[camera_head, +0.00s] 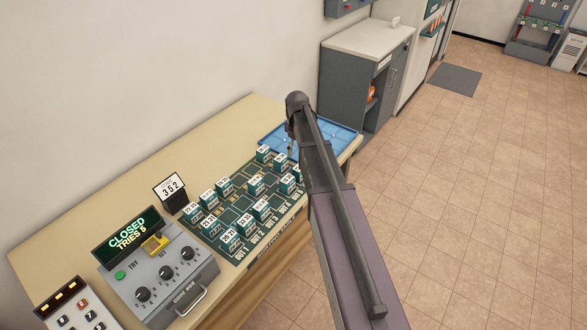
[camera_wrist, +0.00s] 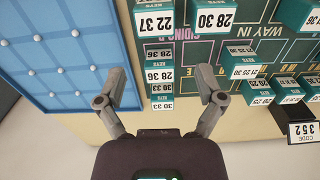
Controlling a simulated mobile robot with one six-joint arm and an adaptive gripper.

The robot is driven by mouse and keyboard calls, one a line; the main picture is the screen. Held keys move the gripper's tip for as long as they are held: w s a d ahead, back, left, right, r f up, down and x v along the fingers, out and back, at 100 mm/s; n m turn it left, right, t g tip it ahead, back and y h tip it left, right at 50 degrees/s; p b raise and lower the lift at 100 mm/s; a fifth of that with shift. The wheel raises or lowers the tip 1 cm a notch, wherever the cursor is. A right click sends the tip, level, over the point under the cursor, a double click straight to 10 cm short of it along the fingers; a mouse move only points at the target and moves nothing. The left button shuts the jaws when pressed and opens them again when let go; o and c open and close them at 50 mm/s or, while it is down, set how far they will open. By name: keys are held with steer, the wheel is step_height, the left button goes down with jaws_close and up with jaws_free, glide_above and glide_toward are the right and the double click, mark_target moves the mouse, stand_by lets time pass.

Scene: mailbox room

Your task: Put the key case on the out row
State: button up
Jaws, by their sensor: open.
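Several teal key cases with white number labels stand on a green board (camera_head: 206,227) on the table. The board's front edge carries printed OUT labels, the out row (camera_head: 257,239). In the wrist view, my gripper (camera_wrist: 159,82) is open, with one finger on each side of a key case labelled 28 36 (camera_wrist: 159,75). Gaps show between the fingers and this case. Cases 22 37 (camera_wrist: 153,20) and 28 30 (camera_wrist: 212,16) stand beyond it. In the head view, my arm's end hides part of the board's right end; the number labels there are too small to read surely.
A blue studded tray (camera_wrist: 62,50) lies beside the board; it also shows in the head view (camera_head: 335,133). A code box (camera_head: 165,275) with dials reads CLOSED, TRIES 5. A sign reading 352 (camera_head: 171,188) stands behind the board. A grey cabinet (camera_head: 345,85) stands past the table.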

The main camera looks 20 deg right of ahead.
steer(key=s+a+m, duration=0.3)
steer(key=s+a, duration=0.2)
steer(key=s, duration=0.7)
steer(key=s+a+m, duration=0.4)
steer(key=s+a, duration=0.1)
steer(key=s, duration=0.7)
steer(key=shift+s+a, duration=0.15)
steer(key=shift+a, duration=0.2)
